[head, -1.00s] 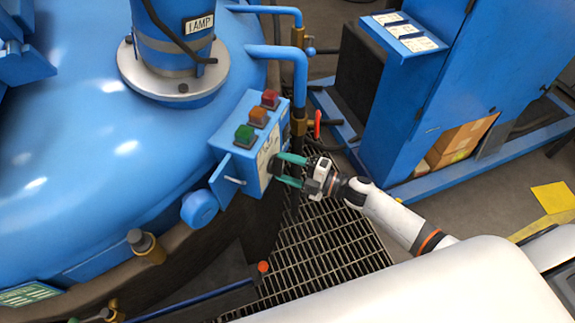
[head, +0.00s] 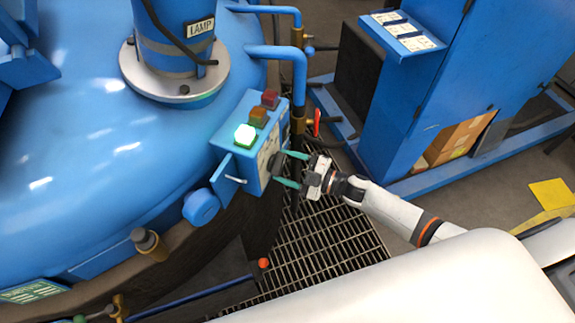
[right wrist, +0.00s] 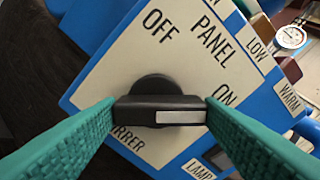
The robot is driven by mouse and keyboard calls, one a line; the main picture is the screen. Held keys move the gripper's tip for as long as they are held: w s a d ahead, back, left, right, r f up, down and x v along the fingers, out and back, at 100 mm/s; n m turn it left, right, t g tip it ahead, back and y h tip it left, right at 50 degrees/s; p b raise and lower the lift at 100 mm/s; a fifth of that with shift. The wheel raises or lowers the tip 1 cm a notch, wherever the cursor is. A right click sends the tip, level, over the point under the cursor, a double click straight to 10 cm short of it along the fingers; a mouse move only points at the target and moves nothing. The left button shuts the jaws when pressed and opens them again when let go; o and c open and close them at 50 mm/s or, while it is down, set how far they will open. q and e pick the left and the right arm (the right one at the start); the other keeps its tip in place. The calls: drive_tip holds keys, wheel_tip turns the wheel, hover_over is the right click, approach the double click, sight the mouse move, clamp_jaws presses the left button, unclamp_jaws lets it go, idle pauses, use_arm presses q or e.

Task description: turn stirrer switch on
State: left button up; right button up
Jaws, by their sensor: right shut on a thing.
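The stirrer switch is a black knob (right wrist: 160,108) on a pale label plate (right wrist: 120,75); its label is partly covered and ends in "RRER". OFF is printed at upper left and ON at right. The knob's white mark lies at its right end, close to ON. My right gripper (right wrist: 160,112) is shut on the knob, one green finger at each end. In the head view, my right gripper (head: 282,170) reaches the side face of the blue control box (head: 246,160); the knob is small there. The green lamp (head: 245,136) on top is lit. My left gripper is not in view.
An orange lamp (head: 258,117) and a red lamp (head: 270,98) on the box look unlit. Blue pipes (head: 299,85) and a red-handled valve (head: 316,122) stand just behind it. A floor grating (head: 320,245) lies below my arm. A blue cabinet (head: 450,90) stands at right.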

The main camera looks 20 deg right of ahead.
drive_tip(key=shift+f, duration=0.1)
drive_tip(key=o, duration=1)
drive_tip(key=shift+s+d, duration=0.1)
drive_tip(key=shift+d, duration=0.05)
drive_tip(key=b+v, duration=0.3)
drive_tip(key=v, duration=0.8)
drive_tip(key=shift+s+d, duration=0.3)
